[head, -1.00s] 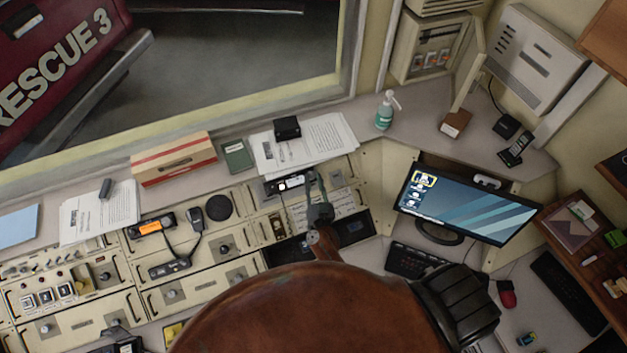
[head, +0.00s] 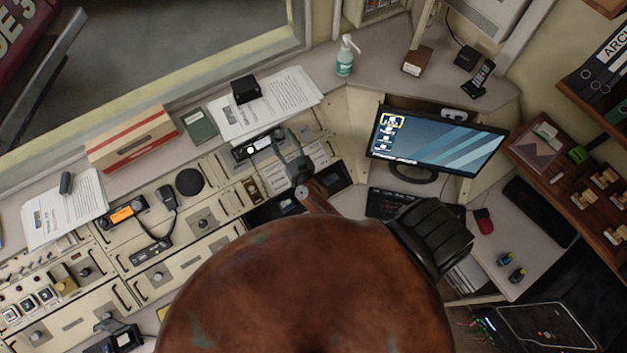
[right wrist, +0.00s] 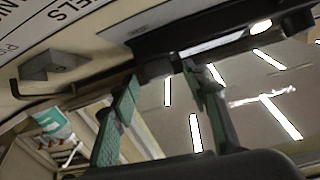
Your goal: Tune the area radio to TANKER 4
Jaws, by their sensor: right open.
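A black radio with a small lit white display (head: 256,147) is set in the slanted console below the window. A second dark radio with an orange display (head: 124,212) sits farther left; I cannot read either label. My right gripper (head: 293,160) is at the right end of the white-display radio, its fingers apart. In the right wrist view the green-padded fingers (right wrist: 160,74) reach up to a dark housing (right wrist: 205,32). A small dark part lies near the fingertips; I cannot tell whether they touch it. My left gripper is not in view.
Printed sheets (head: 265,108) with a black box (head: 245,89) lie on the ledge behind the radio. A monitor (head: 438,142) and keyboard (head: 405,204) are to the right. A handset (head: 167,197) hangs beside the orange-display radio. My arm hides the console's lower middle.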

